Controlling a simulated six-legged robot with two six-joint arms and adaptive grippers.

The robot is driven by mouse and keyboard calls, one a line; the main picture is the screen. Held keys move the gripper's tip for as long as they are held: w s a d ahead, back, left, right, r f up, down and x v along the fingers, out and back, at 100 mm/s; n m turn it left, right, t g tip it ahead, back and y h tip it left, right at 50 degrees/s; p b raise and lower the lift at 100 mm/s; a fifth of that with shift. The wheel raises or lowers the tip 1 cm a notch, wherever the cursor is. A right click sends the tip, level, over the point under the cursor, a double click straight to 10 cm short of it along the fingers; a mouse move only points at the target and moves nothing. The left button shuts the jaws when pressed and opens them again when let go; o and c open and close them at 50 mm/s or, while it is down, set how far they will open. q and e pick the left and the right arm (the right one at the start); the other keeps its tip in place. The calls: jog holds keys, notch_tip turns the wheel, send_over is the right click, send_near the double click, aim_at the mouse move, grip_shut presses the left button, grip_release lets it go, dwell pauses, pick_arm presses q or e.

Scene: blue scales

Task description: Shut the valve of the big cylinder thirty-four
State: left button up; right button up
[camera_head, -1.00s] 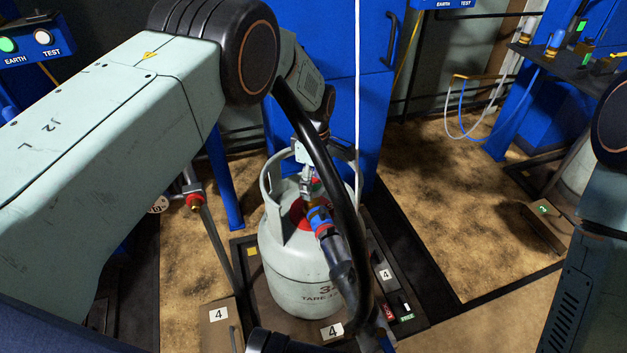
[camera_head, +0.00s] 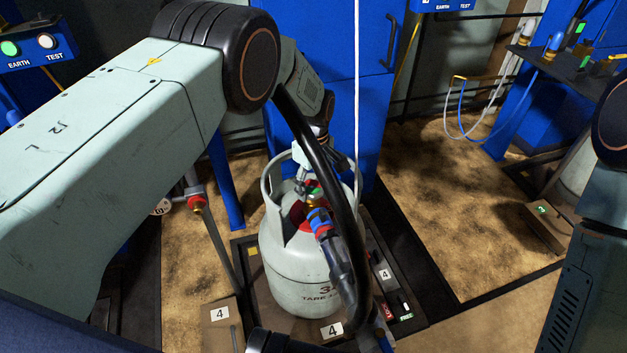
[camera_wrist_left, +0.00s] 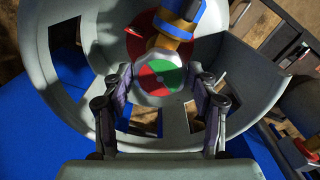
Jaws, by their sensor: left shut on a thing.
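The big grey cylinder (camera_head: 300,270), marked with a 3 and "TARE", stands upright on the scale marked 4. Its collar (camera_wrist_left: 60,90) surrounds the valve in the left wrist view. The valve's round handwheel (camera_wrist_left: 154,76), with red and green sectors, sits between my left fingers. My left gripper (camera_wrist_left: 158,88) is shut on the handwheel, one finger at each side; it also shows from above in the head view (camera_head: 305,180). A brass fitting with a blue and red coupling (camera_head: 320,222) joins the valve to a dark hose. My right gripper is not in view.
A black hose (camera_head: 345,190) arches in front of the cylinder. A thin white line (camera_head: 357,80) hangs beside it. A blue cabinet (camera_head: 340,40) stands behind. The scale has a small panel (camera_head: 398,305) with red and green labels at its right.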

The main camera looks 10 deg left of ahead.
pick_arm(q)
jog(key=m, duration=0.3)
jog(key=shift+s+a+m+p, duration=0.1)
jog(key=shift+m+p, duration=0.2)
jog(key=shift+m, duration=0.1)
jog(key=m, duration=0.3)
jog(key=shift+m, duration=0.3)
jog(key=m+p, duration=0.1)
jog(key=m, duration=0.2)
jog(key=shift+a+m, duration=0.15)
jog(key=shift+m, duration=0.15)
jog(key=m, duration=0.3)
jog(key=shift+m, duration=0.3)
jog(key=m, duration=0.3)
jog(key=shift+a+m, duration=0.1)
jog(key=shift+m, duration=0.2)
jog(key=m, duration=0.3)
jog(key=shift+a+m, duration=0.1)
jog(key=shift+m, duration=0.3)
jog(key=m, duration=0.3)
jog(key=shift+w+m, duration=0.2)
jog(key=shift+m, duration=1.7)
